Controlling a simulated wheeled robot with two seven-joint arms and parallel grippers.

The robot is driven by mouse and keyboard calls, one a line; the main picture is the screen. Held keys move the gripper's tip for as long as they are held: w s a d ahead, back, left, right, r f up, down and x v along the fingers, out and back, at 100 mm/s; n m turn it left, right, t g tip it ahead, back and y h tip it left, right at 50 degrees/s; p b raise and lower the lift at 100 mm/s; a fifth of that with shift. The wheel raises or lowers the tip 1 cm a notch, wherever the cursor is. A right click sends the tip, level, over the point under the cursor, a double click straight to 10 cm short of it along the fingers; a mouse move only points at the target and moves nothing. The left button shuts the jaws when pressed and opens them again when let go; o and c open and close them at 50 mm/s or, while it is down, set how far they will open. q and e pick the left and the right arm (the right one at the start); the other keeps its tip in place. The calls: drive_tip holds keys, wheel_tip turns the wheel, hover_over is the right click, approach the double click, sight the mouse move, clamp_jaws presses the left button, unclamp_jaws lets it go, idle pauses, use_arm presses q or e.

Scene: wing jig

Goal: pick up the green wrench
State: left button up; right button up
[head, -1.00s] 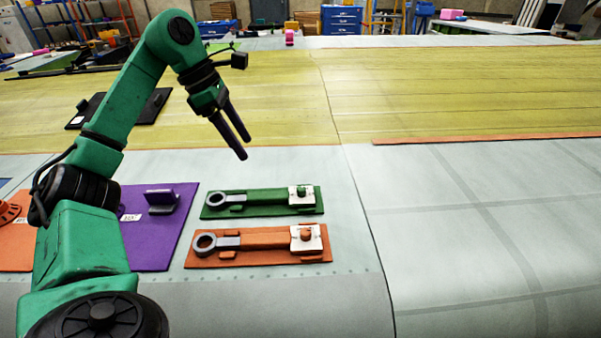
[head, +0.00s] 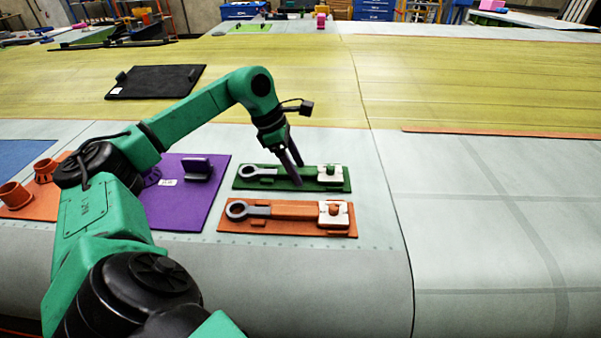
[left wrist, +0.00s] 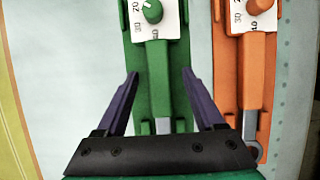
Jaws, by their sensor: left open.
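The green wrench (head: 285,172) lies on a green board (head: 246,184) on the wing surface, its grey ring end to the left and a white dial plate with a green knob (head: 330,170) at its right end. My left gripper (head: 298,172) is open and points down over the wrench's middle in the head view. In the left wrist view, the open fingers (left wrist: 159,82) stand either side of the green handle (left wrist: 158,75), with nothing between them visibly gripped. The wrench's ring end is hidden behind the gripper body there. My right gripper is not in view.
An orange wrench (head: 290,210) on an orange board (head: 228,221) lies just in front of the green one. A purple board (head: 205,212) is at left, with an orange board holding cups (head: 15,196) beyond it. The wing to the right is clear.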

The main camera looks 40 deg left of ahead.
use_arm(q)
drive_tip(key=shift+w+f, duration=0.1)
drive_tip(key=shift+f, duration=0.1)
clamp_jaws()
drive_tip(key=shift+r, duration=0.15)
idle(1.2)
